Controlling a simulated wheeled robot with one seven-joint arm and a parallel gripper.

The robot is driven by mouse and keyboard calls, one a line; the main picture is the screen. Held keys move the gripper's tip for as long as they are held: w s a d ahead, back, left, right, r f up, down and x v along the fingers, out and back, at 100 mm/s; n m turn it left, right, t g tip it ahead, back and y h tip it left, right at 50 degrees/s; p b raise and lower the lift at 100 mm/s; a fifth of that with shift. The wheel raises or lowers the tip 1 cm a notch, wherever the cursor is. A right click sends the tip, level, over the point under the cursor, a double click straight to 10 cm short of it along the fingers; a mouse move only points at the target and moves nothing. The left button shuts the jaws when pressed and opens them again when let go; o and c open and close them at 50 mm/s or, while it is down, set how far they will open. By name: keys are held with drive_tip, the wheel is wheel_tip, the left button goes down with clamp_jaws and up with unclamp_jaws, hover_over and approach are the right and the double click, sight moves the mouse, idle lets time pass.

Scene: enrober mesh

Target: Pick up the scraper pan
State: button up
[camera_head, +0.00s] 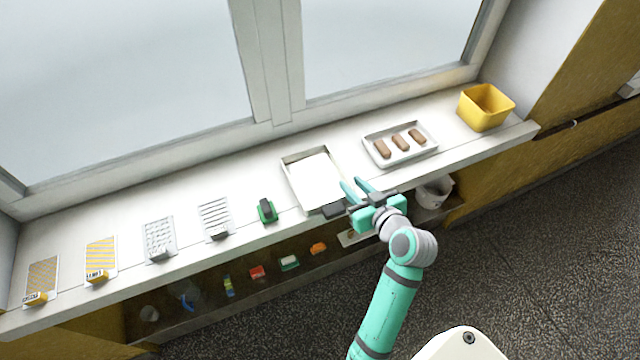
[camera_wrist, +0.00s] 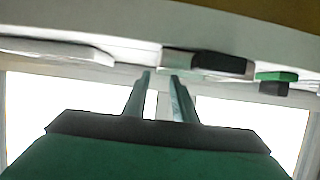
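A shallow white rectangular pan (camera_head: 318,178) lies on the sill in the middle, with a dark block (camera_head: 334,210) at its front edge; I take it to be the scraper pan. In the wrist view the pan's edge (camera_wrist: 177,60) and the dark block (camera_wrist: 220,63) show beyond the fingertips, right of centre. My gripper (camera_head: 354,184) is by the pan's right front corner, its two fingers apart with nothing between them. The fingers also show in the wrist view (camera_wrist: 160,76). I cannot tell whether a finger touches the pan.
A tray (camera_head: 412,157) with three brown bars and a yellow bin (camera_head: 485,107) stand to the right. A green-and-black tool (camera_head: 266,210) and several mesh or striped cards (camera_head: 160,238) lie left. A lower shelf (camera_head: 205,318) holds small objects. The window is behind.

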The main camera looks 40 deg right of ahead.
drive_tip(key=shift+d+x, duration=0.15)
drive_tip(key=shift+x, duration=1.3)
drive_tip(key=shift+d+x, duration=0.15)
drive_tip(key=shift+x, duration=1.35)
drive_tip(key=shift+s+f, duration=0.15)
drive_tip(key=shift+c, duration=0.3)
clamp_jaws()
